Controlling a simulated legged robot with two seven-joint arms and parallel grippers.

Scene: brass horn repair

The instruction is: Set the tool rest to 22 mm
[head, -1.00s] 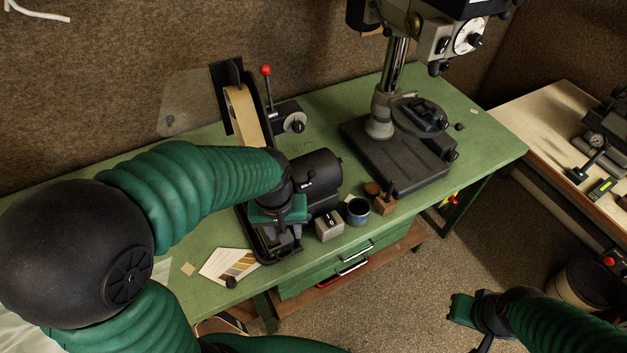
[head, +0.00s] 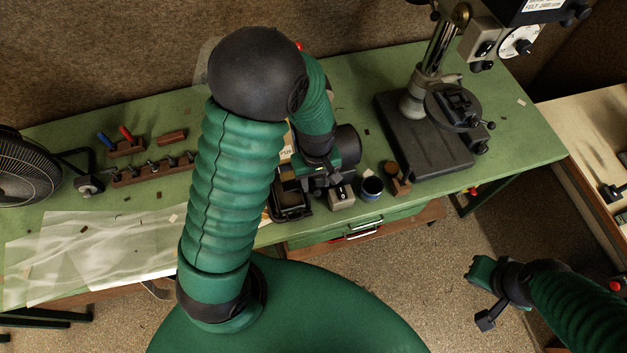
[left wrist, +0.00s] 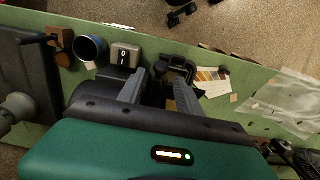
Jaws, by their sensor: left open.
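The belt grinder (head: 293,207) stands on the green bench, largely hidden by my left arm in the head view. A black clamp-like part with a knob, apparently the tool rest (left wrist: 178,66), shows in the left wrist view just beyond my fingertips. My left gripper (head: 322,178) is above the grinder beside its motor (head: 347,143). In the left wrist view my left gripper (left wrist: 157,90) has its two grey fingers apart, with nothing seen gripped. I cannot tell whether they touch the rest. No 22 mm reading is legible. My right gripper (head: 486,292) hangs over the floor, away from the bench.
A grey switch box (head: 341,197), a blue cup (head: 372,187) and a wooden block (head: 400,185) stand close right of the grinder. The drill press base (head: 415,140) is farther right. A tool rack (head: 152,172) and a fan (head: 25,170) stand left. Plastic sheeting (head: 90,255) covers the front left.

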